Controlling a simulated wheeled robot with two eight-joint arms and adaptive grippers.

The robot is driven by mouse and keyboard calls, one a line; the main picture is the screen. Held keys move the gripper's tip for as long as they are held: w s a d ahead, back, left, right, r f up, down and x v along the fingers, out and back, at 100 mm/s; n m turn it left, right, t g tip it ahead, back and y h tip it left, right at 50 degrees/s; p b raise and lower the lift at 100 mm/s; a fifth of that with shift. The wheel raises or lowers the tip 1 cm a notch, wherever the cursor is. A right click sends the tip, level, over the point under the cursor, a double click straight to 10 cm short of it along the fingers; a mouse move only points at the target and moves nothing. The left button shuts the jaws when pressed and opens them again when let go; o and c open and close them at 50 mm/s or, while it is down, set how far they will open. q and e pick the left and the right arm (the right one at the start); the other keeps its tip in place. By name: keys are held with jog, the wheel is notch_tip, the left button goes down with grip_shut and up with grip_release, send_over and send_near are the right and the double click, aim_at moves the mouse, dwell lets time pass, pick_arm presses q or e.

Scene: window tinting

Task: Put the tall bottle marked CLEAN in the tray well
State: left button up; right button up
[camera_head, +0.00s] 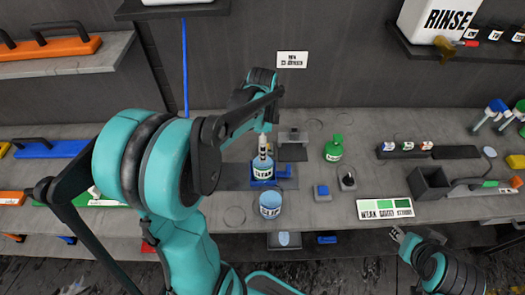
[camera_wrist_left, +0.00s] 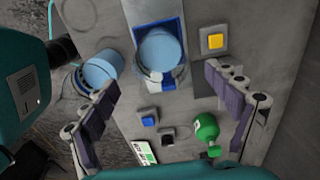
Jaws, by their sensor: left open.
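A light blue labelled container (camera_head: 263,171) stands upright in a blue holder (camera_head: 284,173) on a dark mat; it also shows in the wrist view (camera_wrist_left: 160,50). A second light blue labelled container (camera_head: 270,205) stands on the bench in front of it, and in the wrist view (camera_wrist_left: 101,68) it is at the left. Their lettering is too small to read surely, so I cannot tell which is marked CLEAN. My left gripper (camera_head: 264,143) is open above the container in the holder, its fingers spread in the wrist view (camera_wrist_left: 160,82). My right gripper (camera_head: 397,236) is low at the right.
A green bottle (camera_head: 333,149) stands right of the holder. Shelves overhang the back, one with a RINSE container (camera_head: 440,25).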

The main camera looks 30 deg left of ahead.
pick_arm(q)
jog(key=shift+s+d+r+n+t+p, duration=0.1)
jog(key=shift+s+d+r+n+t, duration=1.05)
jog(key=shift+s+d+n, duration=0.75)
jog(key=shift+s+d+r+n+t+p, duration=0.1)
jog(key=shift+s+d+r+n+t, duration=1.05)
jog(key=shift+s+d+n, duration=0.7)
jog(key=shift+s+d+r+n+t+p, duration=0.1)
jog(key=shift+s+d+r+n+t, duration=1.05)
jog(key=shift+s+d+n, duration=0.75)
jog(key=shift+w+a+f, duration=0.15)
jog(key=shift+a+f, duration=0.05)
jog(key=shift+a, duration=0.05)
